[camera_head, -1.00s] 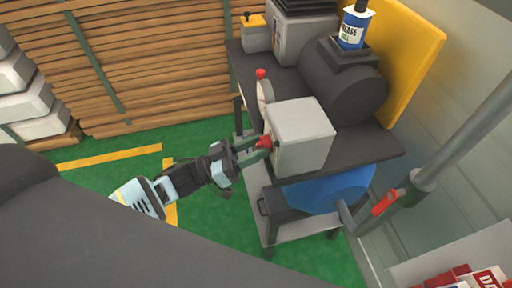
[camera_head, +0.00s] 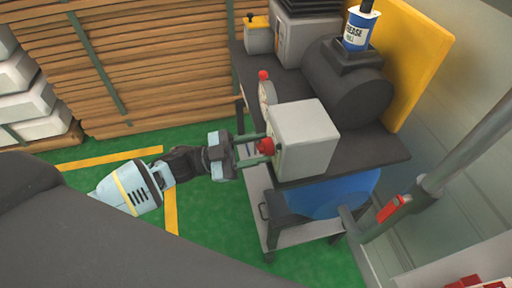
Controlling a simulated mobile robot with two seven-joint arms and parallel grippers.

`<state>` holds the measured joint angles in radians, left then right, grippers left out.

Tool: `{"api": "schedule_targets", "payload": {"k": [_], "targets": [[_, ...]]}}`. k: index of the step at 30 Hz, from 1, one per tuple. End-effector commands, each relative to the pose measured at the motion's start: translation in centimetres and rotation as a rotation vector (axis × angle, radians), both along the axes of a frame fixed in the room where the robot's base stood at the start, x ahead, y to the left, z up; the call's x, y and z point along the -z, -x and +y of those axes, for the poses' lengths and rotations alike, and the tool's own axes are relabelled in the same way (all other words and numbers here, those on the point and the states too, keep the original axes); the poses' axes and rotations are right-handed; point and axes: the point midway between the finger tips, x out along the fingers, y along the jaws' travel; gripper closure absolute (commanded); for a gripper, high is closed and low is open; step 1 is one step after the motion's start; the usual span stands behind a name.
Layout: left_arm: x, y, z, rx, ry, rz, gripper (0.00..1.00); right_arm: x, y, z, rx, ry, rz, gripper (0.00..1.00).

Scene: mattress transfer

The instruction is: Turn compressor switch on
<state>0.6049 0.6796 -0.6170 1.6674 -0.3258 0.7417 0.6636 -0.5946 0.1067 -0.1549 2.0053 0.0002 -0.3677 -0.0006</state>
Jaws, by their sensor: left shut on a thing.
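The compressor's grey switch box (camera_head: 305,138) stands at the near edge of the dark bench. Its red switch knob (camera_head: 266,146) is on the side facing left. My left gripper (camera_head: 262,152) reaches in from the left, with its fingers shut around the red knob. The dark compressor tank (camera_head: 345,85) lies behind the box. My right gripper is not in the view.
A small red knob (camera_head: 263,75) and a round gauge (camera_head: 267,94) stand behind the box. A blue and white grease can (camera_head: 360,28) sits on the tank. A blue object (camera_head: 335,194) is on the cart's lower shelf (camera_head: 300,237). Stacked planks (camera_head: 160,60) stand at the back left.

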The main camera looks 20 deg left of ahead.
Motion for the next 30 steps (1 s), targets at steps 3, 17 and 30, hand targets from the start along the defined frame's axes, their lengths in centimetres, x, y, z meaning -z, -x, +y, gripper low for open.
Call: {"api": "schedule_targets", "payload": {"k": [3,17,30], "targets": [[0.06,0.05,-0.02,0.002,-0.006,-0.008,0.84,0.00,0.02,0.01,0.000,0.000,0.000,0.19],[0.05,0.04,-0.01,0.001,-0.008,-0.008,0.45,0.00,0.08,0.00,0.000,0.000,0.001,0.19],[0.52,0.37,0.92,-0.002,-0.009,-0.004,0.40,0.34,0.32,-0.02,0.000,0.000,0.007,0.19]]}}
